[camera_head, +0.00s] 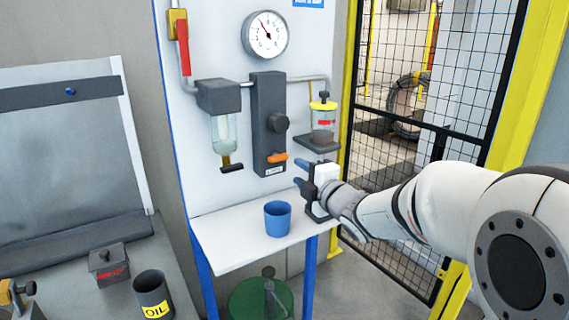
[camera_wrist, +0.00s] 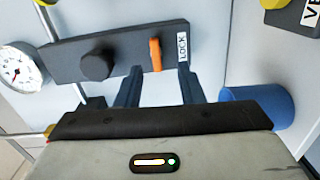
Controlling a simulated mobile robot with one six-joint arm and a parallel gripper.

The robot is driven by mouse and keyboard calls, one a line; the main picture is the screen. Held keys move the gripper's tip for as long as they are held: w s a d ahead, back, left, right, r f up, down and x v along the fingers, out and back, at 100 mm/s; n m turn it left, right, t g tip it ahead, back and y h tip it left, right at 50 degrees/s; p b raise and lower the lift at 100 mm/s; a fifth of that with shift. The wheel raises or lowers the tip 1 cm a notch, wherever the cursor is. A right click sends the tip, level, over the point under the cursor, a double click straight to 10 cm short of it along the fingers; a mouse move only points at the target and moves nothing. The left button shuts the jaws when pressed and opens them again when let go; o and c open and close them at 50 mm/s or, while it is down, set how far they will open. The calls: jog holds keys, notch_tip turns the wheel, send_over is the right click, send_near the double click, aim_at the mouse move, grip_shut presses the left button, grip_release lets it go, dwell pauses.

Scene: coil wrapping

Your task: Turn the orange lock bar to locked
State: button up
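The orange lock bar (camera_head: 277,157) sits low on a dark grey upright block (camera_head: 268,110), below a round black knob (camera_head: 277,123). In the head view it lies roughly across the block. In the wrist view, which is turned sideways, the bar (camera_wrist: 155,54) stands between the knob (camera_wrist: 97,65) and a white LOCK label (camera_wrist: 183,48). My gripper (camera_head: 302,176) is open and empty, to the right of the bar and slightly below it. In the wrist view the fingertips (camera_wrist: 162,72) appear on either side of the bar, seemingly short of it.
A blue cup (camera_head: 278,220) stands on the white shelf (camera_head: 240,242) below the block. A clear bowl unit (camera_head: 224,130) hangs left of the block. A yellow-topped jar (camera_head: 323,112) is to the right, above a dark bracket (camera_head: 318,142) close to my gripper.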

aim_at(280, 159)
jog(key=shift+n+y, duration=0.3)
jog(key=shift+n, duration=0.2)
jog(key=x, duration=0.2)
jog(key=p+x, duration=0.1)
jog(key=x, duration=0.5)
jog(key=shift+s+a+r, duration=0.15)
jog(key=shift+a+r, duration=0.05)
jog(key=shift+a, duration=0.3)
jog(key=shift+c, duration=0.2)
grip_shut()
